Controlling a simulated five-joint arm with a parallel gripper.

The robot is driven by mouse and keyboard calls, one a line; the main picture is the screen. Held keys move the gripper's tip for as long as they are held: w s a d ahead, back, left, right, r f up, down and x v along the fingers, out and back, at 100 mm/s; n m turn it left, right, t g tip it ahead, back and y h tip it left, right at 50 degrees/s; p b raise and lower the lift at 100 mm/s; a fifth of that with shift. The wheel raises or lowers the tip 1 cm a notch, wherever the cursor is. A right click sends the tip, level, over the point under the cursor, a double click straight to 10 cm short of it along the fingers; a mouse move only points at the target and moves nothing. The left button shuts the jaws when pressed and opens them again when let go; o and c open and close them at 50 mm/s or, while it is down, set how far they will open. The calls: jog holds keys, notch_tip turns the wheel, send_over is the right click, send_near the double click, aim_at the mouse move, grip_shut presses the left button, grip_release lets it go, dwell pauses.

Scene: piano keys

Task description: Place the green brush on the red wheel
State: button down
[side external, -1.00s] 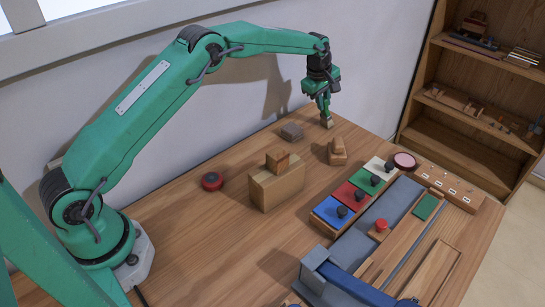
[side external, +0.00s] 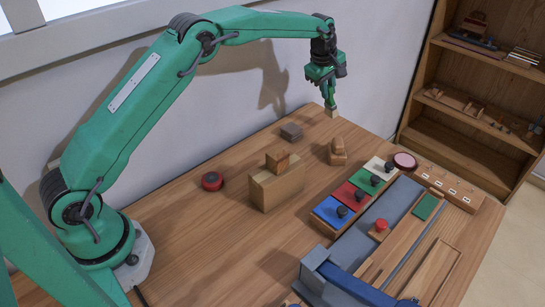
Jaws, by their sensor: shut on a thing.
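My gripper (side external: 329,88) is at the back of the table, pointing down. It is shut on the green brush (side external: 331,102), whose pale tip hangs at the bottom, near the table's back edge. The brush's handle is partly hidden by the green jaws. A round red object (side external: 212,181) lies on the left of the table, and a round piece with a red rim (side external: 404,161) stands on the right. I cannot tell for sure which one is the red wheel. The gripper is apart from both.
A wooden block with a smaller block on top (side external: 277,186) stands mid-table. A grey block (side external: 291,132) and a stacked wooden piece (side external: 337,152) lie near the back. Blue, red and white panels with dark knobs (side external: 354,196) stand on the right. The left front table is clear.

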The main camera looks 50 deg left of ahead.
jog(key=s+d+r, duration=0.4)
jog(key=d+r, duration=0.1)
jog(key=d, duration=0.3)
jog(key=shift+s+r+h, duration=0.3)
jog(key=shift+s+r, duration=0.05)
jog(key=shift+s, duration=0.05)
jog(key=shift+d, duration=0.1)
jog(key=s+r+m+g, duration=0.1)
jog(key=s+r+m, duration=0.25)
jog(key=s, duration=0.65)
jog(key=s+r+m+g, duration=0.15)
jog(key=s+m, duration=0.25)
jog(key=s, duration=0.5)
jog(key=s+a+f+m, duration=0.1)
jog(key=s+m, duration=0.2)
jog(key=s, duration=0.6)
jog(key=s+a+f+m, duration=0.1)
jog(key=s+m, duration=0.3)
jog(key=s, duration=0.6)
jog(key=shift+s+a, duration=0.15)
jog(key=shift+a, duration=0.4)
